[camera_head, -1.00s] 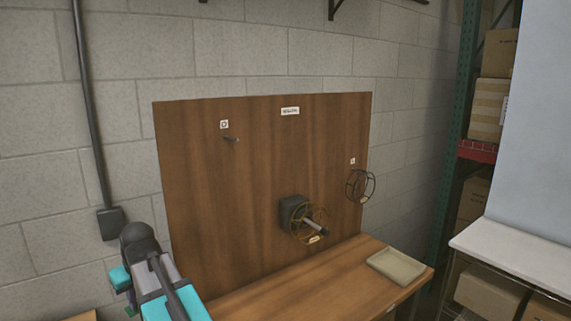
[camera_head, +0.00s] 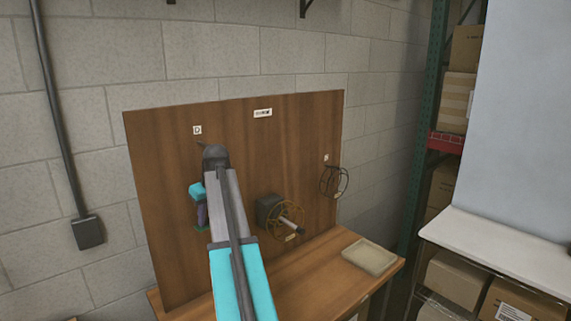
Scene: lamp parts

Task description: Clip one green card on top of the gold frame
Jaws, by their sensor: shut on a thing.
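The gold frame (camera_head: 276,233) is a round wire frame on a grey spindle (camera_head: 292,220) that sticks out of a dark block on the wooden board. A small pale tag sits at its lower edge. My gripper (camera_head: 202,219) hangs below the turquoise wrist, left of the gold frame and apart from it, partly hidden by my arm. A small dark green edge shows at its lower end, which looks like the green card (camera_head: 201,229) in its shut jaws. The fingers are too small to make out.
A dark wire frame (camera_head: 334,182) hangs at the board's right edge. A shallow beige tray (camera_head: 369,257) lies on the bench's right end. The wooden board (camera_head: 150,150) stands behind my arm. A white-topped shelf (camera_head: 500,250) with boxes is at the right.

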